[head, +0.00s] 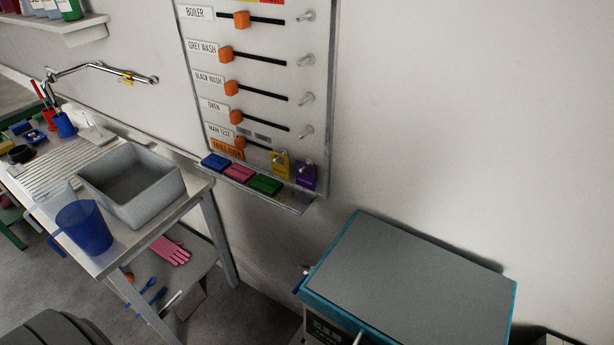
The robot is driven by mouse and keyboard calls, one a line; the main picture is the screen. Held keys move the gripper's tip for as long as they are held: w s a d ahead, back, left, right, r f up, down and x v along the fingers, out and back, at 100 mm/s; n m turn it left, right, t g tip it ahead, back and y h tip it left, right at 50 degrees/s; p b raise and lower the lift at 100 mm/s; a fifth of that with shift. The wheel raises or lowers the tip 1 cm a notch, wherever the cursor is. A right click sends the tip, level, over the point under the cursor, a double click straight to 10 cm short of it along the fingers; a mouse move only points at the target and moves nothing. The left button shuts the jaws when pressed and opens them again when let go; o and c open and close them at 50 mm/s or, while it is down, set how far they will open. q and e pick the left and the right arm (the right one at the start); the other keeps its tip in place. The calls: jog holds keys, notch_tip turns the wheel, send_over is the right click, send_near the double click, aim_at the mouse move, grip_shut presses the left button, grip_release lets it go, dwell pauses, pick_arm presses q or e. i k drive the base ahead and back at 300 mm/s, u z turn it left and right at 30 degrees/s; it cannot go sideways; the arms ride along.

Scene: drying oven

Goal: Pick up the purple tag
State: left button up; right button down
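A ledge (293,205) under the panel holds a blue tag (215,161), a pink tag (240,173) and a green tag (265,185). Neither of my grippers shows in the head view.
A teal-edged oven-like box (410,275) stands at the lower right. A table (200,195) at the left carries a grey basin (130,185) and a blue jug (84,228). A pink glove (170,250) lies on a lower shelf. The wall right of the panel is bare.

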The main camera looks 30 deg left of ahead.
aim_at(308, 182)
jog(key=k, duration=1)
jog(key=u, duration=1.1)
jog(key=i, duration=0.85)
jog(key=z, duration=0.9)
